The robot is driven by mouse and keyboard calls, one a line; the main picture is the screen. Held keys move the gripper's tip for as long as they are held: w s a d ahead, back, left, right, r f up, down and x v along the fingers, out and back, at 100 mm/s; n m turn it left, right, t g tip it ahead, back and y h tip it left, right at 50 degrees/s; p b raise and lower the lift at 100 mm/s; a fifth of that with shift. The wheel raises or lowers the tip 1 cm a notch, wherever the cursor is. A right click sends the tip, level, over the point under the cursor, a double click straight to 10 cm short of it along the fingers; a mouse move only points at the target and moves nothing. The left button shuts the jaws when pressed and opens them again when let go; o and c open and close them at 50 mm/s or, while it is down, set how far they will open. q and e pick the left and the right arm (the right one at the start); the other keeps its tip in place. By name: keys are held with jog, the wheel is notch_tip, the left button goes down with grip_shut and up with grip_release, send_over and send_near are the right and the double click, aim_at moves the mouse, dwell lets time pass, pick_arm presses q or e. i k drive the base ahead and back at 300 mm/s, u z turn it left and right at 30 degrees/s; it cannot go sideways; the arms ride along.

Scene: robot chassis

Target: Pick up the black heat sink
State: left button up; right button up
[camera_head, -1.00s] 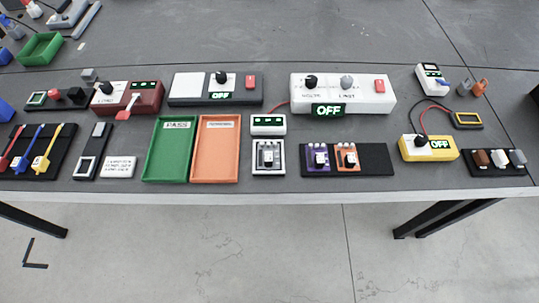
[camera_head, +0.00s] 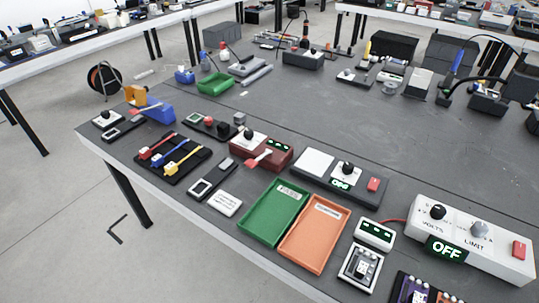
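No part is clearly recognizable as the black heat sink at this size. A small black block (camera_head: 223,129) sits beside a red round part (camera_head: 208,121) on a dark base left of centre; I cannot tell whether it has fins. A grey cube (camera_head: 240,118) stands just behind it. Neither my left nor my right gripper is in view.
A green tray (camera_head: 247,228) and an orange tray (camera_head: 294,252) lie side by side near the front edge. A white power supply (camera_head: 479,219) reading OFF is at right. A dark red box (camera_head: 245,154) stands behind the trays.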

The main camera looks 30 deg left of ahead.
aim_at(223, 127)
jog(key=u, duration=1.3)
